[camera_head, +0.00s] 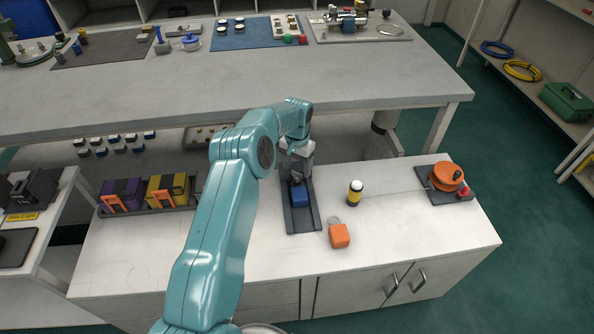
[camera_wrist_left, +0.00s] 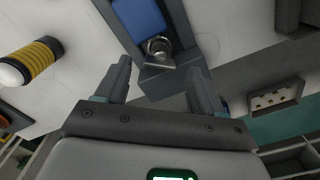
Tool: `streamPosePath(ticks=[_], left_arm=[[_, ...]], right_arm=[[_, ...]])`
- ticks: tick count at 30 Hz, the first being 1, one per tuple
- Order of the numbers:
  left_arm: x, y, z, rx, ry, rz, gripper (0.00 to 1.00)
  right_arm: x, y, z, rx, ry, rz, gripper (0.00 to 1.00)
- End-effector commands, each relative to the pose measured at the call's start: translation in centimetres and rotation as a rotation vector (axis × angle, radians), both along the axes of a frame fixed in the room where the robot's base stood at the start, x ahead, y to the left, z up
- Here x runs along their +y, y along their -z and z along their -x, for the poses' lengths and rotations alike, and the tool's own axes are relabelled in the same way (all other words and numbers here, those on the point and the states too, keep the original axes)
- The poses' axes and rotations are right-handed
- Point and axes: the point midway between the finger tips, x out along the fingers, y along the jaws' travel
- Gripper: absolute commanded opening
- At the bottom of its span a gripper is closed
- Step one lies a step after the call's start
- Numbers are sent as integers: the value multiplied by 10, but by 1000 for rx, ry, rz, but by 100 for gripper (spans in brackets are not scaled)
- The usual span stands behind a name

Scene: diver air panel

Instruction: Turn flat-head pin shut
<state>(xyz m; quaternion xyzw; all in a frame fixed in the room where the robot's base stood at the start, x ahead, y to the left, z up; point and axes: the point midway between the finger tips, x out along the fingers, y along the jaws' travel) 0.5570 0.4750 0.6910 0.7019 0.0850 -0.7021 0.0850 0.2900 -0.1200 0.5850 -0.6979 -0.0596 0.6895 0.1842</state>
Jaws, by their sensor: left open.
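A silver flat-head pin (camera_wrist_left: 160,48) shows in the left wrist view, at the end of a blue block (camera_wrist_left: 138,18) on a dark grey base (camera_wrist_left: 165,84). In the head view the blue block (camera_head: 299,196) sits on the same long base (camera_head: 302,220), and my gripper hides the pin. My left gripper (camera_head: 298,165) is over the far end of the base. In the left wrist view its two fingers (camera_wrist_left: 161,76) are apart and empty, with the pin a little beyond and between the tips. I cannot tell the pin's height against the tips. My right gripper is not in view.
A yellow-black cylinder (camera_head: 355,193) and an orange block with a ring (camera_head: 339,235) stand right of the base. An orange reel (camera_head: 446,176) is further right. Purple (camera_head: 122,194) and yellow (camera_head: 167,189) cases are left. A long grey bench (camera_head: 350,75) runs behind.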

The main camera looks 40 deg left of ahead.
Motion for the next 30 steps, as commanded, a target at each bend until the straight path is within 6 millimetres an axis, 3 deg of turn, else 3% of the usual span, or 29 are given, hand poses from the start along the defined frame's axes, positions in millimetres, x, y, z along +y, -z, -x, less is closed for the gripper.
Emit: streamPosePath(ticks=[6,14,15,20,30], left_arm=[[0,21,0,0,-1,0,68],[0,22,0,-1,0,0,68],[0,22,0,-1,0,0,65],[0,22,0,0,0,0,13],[0,23,0,-1,34,0,12]], right_arm=[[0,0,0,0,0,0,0],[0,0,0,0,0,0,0],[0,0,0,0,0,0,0],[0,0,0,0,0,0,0],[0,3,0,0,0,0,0]])
